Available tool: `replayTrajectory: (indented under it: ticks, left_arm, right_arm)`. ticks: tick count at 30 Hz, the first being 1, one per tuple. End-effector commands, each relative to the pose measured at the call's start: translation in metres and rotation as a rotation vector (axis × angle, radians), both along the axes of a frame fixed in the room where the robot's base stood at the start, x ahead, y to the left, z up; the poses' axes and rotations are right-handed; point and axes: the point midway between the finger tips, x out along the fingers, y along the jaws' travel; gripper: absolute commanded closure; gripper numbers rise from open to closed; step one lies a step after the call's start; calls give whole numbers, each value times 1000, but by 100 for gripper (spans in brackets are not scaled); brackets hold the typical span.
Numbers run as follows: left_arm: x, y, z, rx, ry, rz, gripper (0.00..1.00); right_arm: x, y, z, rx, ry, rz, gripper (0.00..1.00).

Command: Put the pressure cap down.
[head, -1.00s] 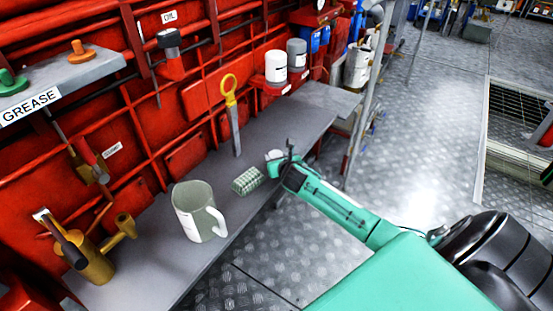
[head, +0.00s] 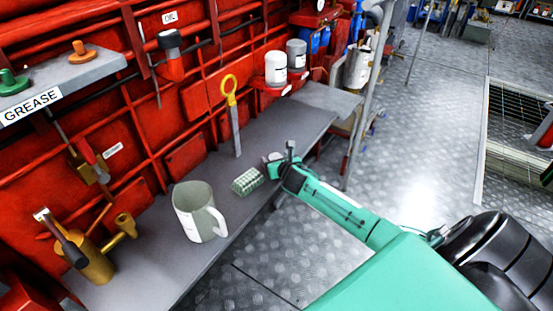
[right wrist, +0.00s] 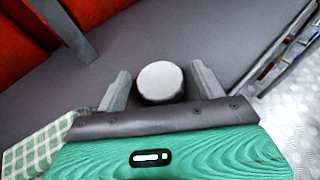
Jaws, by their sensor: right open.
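The pressure cap (right wrist: 160,82) shows in the right wrist view as a pale round top with a dark side. It is between the two fingers of my right gripper (right wrist: 161,88), with a gap to each finger. The fingers are open and low over the grey bench (right wrist: 235,35). In the head view my right gripper (head: 272,163) is at the bench's front edge, and I cannot clearly make out the cap there. My left gripper is not in view.
A green checked cloth (head: 247,181) lies just left of my right gripper, and a white mug (head: 195,215) stands farther left. A yellow-handled tool (head: 233,115) stands behind, near the red wall. The bench's far right part is clear.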

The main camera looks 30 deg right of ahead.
Motion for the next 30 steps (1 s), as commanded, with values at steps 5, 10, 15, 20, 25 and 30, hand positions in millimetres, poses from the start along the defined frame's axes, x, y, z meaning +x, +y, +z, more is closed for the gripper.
replayTrajectory:
  ticks: [5, 10, 15, 20, 25, 30]
  left_arm:
    - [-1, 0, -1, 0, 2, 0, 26]
    - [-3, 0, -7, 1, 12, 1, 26]
    - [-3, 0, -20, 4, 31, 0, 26]
    - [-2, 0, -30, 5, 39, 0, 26]
    - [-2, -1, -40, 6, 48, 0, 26]
    - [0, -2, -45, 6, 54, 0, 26]
  right_arm:
    - [-4, 2, -5, 3, 16, 0, 30]
    - [-16, 5, 9, -1, 15, 3, 30]
    - [-46, 12, 25, -1, 13, 2, 30]
    - [-74, 19, 38, -1, 11, 2, 30]
    - [-96, 25, 49, -1, 7, 1, 30]
    - [-108, 28, 52, 7, 9, -3, 30]
